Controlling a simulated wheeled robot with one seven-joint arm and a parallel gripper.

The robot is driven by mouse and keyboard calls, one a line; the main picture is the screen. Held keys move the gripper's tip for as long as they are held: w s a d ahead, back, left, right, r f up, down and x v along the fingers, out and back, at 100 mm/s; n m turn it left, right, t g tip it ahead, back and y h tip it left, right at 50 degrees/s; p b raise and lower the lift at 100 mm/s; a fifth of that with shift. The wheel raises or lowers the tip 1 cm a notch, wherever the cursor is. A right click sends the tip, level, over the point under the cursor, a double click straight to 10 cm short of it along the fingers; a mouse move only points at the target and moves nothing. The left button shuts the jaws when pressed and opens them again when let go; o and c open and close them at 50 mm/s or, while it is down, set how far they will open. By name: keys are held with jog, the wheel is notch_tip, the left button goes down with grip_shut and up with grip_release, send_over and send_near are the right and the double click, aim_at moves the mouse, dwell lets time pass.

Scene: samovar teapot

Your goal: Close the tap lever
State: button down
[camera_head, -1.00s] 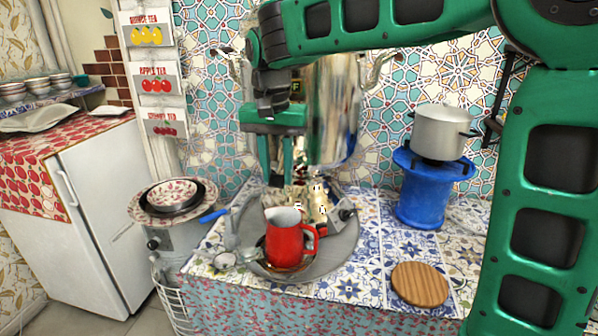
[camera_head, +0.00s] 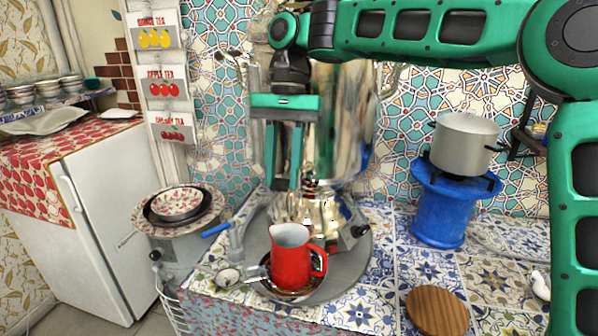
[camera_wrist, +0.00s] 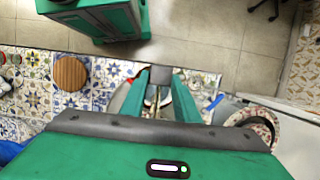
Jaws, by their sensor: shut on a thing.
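The shiny metal samovar (camera_head: 345,125) stands on the counter behind my gripper. My gripper (camera_head: 283,187) points down in front of its lower body, with its two green fingers a little apart. In the wrist view, a thin brass-coloured piece, which looks like the tap lever (camera_wrist: 156,97), stands between the fingers (camera_wrist: 158,82), and they are shut on it. In the head view the lever is mostly hidden by the fingers and cannot be made out clearly. A red jug (camera_head: 290,262) stands upright below, in front of the samovar's base.
The jug is on a small dish on a round grey tray (camera_head: 352,272). A blue stand (camera_head: 440,215) with a metal pot (camera_head: 464,145) is at the right, and a round wooden board (camera_head: 437,311) lies at the front. A patterned bowl (camera_head: 180,204) is at the left.

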jog(key=shift+w+r, duration=0.15)
jog(key=shift+w, duration=0.15)
jog(key=c, duration=1.4)
grip_release()
jog(key=shift+o, duration=0.2)
jog(key=shift+r, duration=0.45)
notch_tip(320, 180, up, 3)
jog(key=shift+w+a, duration=0.1)
jog(key=s+a+r, duration=0.6)
jog(key=s+a, duration=0.1)
jog(key=s, duration=0.2)
jog(key=shift+s+r, duration=0.25)
jog(key=shift+r, duration=0.15)
jog(key=shift+d, duration=0.1)
